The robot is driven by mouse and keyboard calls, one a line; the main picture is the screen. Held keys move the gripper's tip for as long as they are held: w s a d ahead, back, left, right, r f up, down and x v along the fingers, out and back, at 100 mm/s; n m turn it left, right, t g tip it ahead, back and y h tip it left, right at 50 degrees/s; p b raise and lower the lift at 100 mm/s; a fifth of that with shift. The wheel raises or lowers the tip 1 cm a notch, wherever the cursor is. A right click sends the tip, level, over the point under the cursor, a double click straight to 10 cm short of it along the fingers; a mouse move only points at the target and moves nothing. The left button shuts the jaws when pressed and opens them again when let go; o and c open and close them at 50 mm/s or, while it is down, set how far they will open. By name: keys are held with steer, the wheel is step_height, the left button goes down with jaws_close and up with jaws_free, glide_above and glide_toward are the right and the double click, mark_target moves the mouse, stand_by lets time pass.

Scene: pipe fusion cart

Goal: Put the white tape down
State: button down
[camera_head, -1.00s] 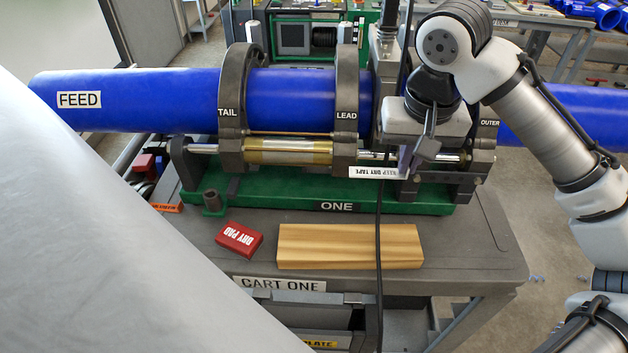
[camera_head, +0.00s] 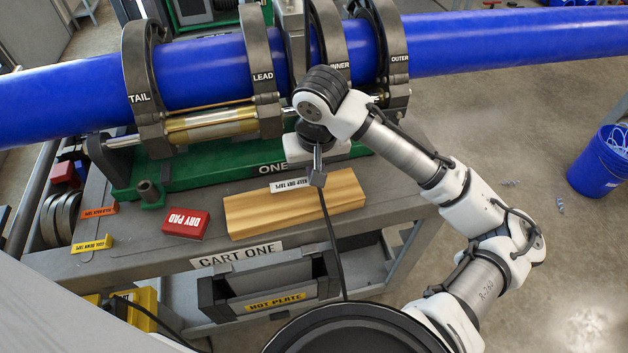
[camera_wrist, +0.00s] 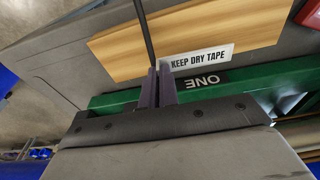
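The white tape (camera_head: 290,185), a strip lettered "KEEP DRY TAPE", shows in front of the green base and overlaps the back edge of the wooden block (camera_head: 300,208). In the wrist view the tape (camera_wrist: 202,58) extends right from my gripper's fingertips (camera_wrist: 158,80). The two dark fingers are close together on its left end. My gripper (camera_head: 316,163) points down over the cart in the head view, its fingertips largely hidden. Whether the tape touches the block or hangs just above it I cannot tell.
The green base (camera_head: 200,178) with clamps and a blue pipe (camera_head: 205,72) stands behind. A black cable hangs in front of the block. Orange and yellow labelled pieces lie left.

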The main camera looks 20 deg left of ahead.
mark_target(314, 195)
steer(key=shift+f, duration=2.3)
steer(key=shift+f, duration=0.15)
steer(key=c, duration=1.7)
jaws_free()
steer(key=r, duration=0.4)
steer(key=s+r, duration=0.1)
steer(key=r, duration=0.3)
steer(key=d+r+b, duration=0.1)
steer(key=r, duration=0.3)
steer(key=shift+s+r, duration=0.15)
steer(key=shift+s, duration=0.1)
steer(key=shift+a, duration=0.15)
